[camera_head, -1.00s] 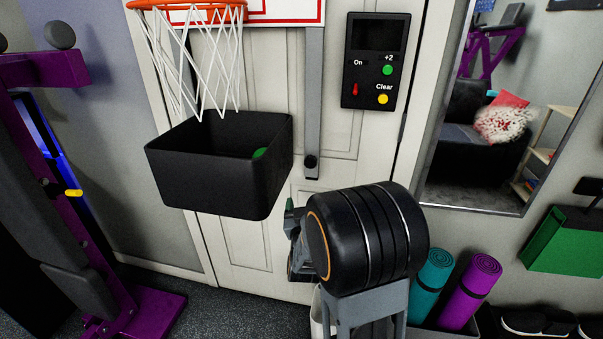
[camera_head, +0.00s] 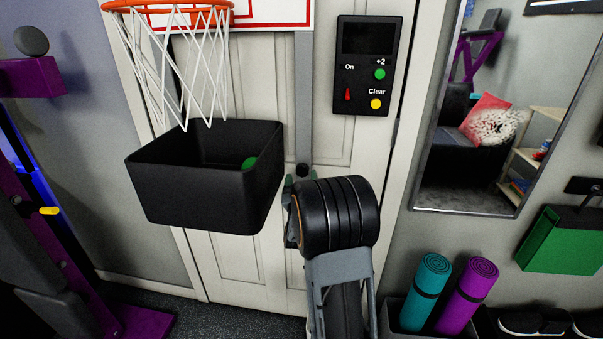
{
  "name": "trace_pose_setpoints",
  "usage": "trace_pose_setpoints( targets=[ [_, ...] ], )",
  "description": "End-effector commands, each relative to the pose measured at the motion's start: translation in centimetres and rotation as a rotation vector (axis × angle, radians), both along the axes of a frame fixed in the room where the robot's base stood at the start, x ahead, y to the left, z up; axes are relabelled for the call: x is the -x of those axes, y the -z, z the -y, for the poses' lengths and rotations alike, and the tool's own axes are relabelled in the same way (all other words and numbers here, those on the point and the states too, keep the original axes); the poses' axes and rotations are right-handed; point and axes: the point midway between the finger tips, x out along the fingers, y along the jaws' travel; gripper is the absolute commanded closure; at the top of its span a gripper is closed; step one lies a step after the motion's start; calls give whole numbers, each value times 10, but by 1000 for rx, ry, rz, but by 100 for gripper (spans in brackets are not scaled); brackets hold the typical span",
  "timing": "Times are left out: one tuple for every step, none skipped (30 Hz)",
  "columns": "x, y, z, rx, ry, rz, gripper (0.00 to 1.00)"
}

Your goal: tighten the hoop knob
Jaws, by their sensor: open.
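The hoop knob (camera_head: 303,169) is a small dark round knob at the lower end of the grey vertical bracket (camera_head: 303,100) on the white door. My gripper (camera_head: 300,179) is just below the knob in the picture, with its greenish fingertips pointing up toward the door on either side of the knob's line. The jaws are open and hold nothing. My black wrist hides most of the gripper. I cannot tell whether the fingers touch the knob. The orange hoop (camera_head: 172,14) and white net hang at the upper left.
A black bin (camera_head: 190,195) with a green object (camera_head: 249,163) inside hangs close to the left of my gripper. A black control panel (camera_head: 363,66) is above right. A mirror (camera_head: 495,110) and rolled teal (camera_head: 425,290) and purple (camera_head: 467,296) mats are at right.

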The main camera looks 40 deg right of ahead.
Motion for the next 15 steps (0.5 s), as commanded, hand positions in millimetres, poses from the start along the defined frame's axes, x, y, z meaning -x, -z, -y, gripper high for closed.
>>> trace_pose_setpoints(
  targets=[
    [-4,-3,3,0,1,0,29],
    [-6,-4,5,0,0,0,29],
    [-9,-5,6,1,0,1,29],
    [-11,-5,7,0,-2,1,29],
    [-12,-6,8,-1,-2,0,29],
    [-14,-7,10,-1,-2,0,29],
    [-15,-7,10,-1,-2,0,29],
    [-16,-8,11,-1,-2,0,29],
    [-16,-8,11,0,-3,-1,29],
    [-17,-8,11,0,-3,-1,29],
    [-17,-8,12,0,-3,-1,29],
    [-17,-8,12,0,-3,-1,29],
    [-17,-8,12,0,-3,-1,29],
    [-17,-8,12,0,-3,-1,29],
    [-17,-8,12,0,-3,-1,29]
  ],
)
